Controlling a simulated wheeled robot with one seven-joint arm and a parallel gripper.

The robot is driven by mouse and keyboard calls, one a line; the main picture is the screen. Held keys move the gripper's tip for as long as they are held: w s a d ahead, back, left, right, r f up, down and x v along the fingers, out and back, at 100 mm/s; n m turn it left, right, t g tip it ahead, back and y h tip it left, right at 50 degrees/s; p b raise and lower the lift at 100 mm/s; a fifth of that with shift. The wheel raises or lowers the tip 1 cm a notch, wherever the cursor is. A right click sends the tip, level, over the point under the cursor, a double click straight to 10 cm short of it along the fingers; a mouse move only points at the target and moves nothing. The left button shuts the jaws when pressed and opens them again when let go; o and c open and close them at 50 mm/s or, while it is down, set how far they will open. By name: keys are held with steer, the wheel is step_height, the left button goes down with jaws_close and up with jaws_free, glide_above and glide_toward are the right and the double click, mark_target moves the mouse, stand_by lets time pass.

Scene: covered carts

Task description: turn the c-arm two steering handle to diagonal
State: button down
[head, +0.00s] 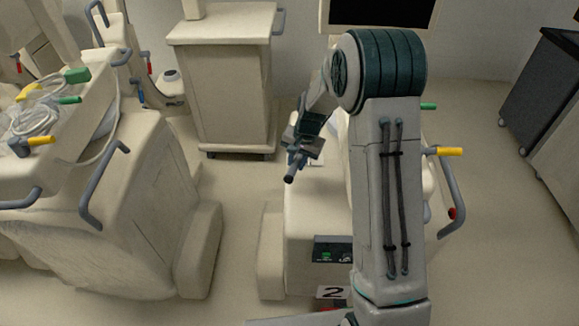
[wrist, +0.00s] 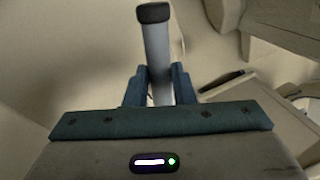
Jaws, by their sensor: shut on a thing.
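The cart marked 2, C-arm two (head: 318,212), stands in front of me, partly hidden by my arm. Its steering handle (head: 289,179) is a grey bar with a dark end, seen above the cart's left side. In the wrist view the steering handle (wrist: 155,50) points away from my gripper and ends in a black cap. My gripper (head: 297,157) is shut on the handle. In the wrist view its teal fingers (wrist: 158,84) lie on both sides of the bar. The handle's base is hidden, and I cannot tell which steering direction it marks.
A covered cart (head: 150,205) with cables, coloured levers and grey rails stands at the left. A beige cabinet (head: 232,90) stands at the back. A dark-topped cabinet (head: 545,85) is at the right. Bare floor (head: 232,225) lies between the left cart and C-arm two.

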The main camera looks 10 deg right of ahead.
steer(key=shift+w+a+r+m+t+h, duration=0.15)
steer(key=shift+w+a+m+t, duration=0.1)
steer(key=shift+w+a+m, duration=0.8)
steer(key=shift+w+a+m+t+h, duration=0.2)
steer(key=shift+w+a+m, duration=0.5)
steer(key=shift+a+m, duration=0.65)
steer(key=shift+d+m, duration=0.2)
steer(key=shift+m, duration=0.1)
steer(key=c, duration=1.2)
jaws_free()
steer(key=shift+c, duration=0.2)
steer(key=b+v, duration=0.1)
steer(key=v, duration=1.2)
steer(key=shift+r+b, duration=0.35)
